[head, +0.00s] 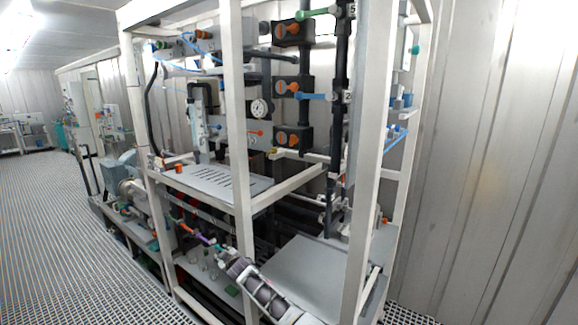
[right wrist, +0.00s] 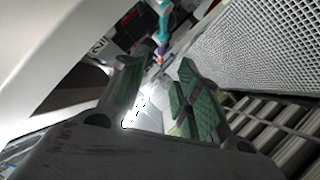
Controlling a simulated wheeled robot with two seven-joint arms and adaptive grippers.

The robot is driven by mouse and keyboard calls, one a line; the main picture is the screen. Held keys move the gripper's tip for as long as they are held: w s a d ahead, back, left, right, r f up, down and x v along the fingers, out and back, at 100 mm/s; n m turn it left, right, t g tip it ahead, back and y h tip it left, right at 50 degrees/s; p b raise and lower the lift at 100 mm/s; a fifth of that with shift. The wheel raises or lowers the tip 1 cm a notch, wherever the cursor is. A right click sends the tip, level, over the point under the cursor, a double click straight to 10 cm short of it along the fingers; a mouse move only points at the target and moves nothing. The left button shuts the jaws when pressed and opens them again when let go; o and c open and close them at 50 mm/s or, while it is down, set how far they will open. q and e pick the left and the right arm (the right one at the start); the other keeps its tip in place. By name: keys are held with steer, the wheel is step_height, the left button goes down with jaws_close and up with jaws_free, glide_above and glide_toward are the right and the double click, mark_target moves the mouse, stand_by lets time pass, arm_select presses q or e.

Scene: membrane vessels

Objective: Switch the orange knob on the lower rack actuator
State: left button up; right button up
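Three dark box actuators with orange knobs are stacked in the rack in the head view: a top one (head: 285,30), a middle one (head: 290,87) and the lowest one (head: 293,137). A smaller orange knob or cap (head: 179,168) stands at the left of the grey shelf. Lower down is a coloured fitting (head: 200,239) of orange, purple and teal parts; a similar one (right wrist: 163,35) shows beyond my right fingers in the wrist view. My right gripper (right wrist: 158,66) is open and empty, its green-padded fingers apart. My left gripper is not in view.
White rack posts (head: 238,150) and a nearer post (head: 367,170) stand in front of the equipment. A slotted grey shelf (head: 215,183) and a plain grey panel (head: 315,275) lie inside the frame. Grated floor (head: 60,220) is clear at the left; a metal wall (head: 480,150) closes the right.

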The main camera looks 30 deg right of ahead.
step_height(320, 180, up, 37)
steer(key=w+n+t+h, duration=0.2)
steer(key=n+t+h, duration=0.2)
steer(key=n+h, duration=0.15)
steer(key=s+d+r+n+g+h, duration=0.2)
steer(key=s+d+r+n+h, duration=0.15)
steer(key=s+r+h, duration=0.55)
steer(key=n+g+h, duration=0.2)
steer(key=n+g, duration=0.3)
steer(key=g, duration=0.4)
glide_toward(291, 138)
steer(key=shift+v, duration=2.5)
steer(key=shift+d+f, duration=0.1)
steer(key=shift+d, duration=0.05)
steer(key=p+x, duration=0.2)
steer(key=x, duration=1.1)
steer(key=shift+w+d+p, duration=0.15)
steer(key=shift+d+p, duration=0.1)
steer(key=shift+p, duration=0.15)
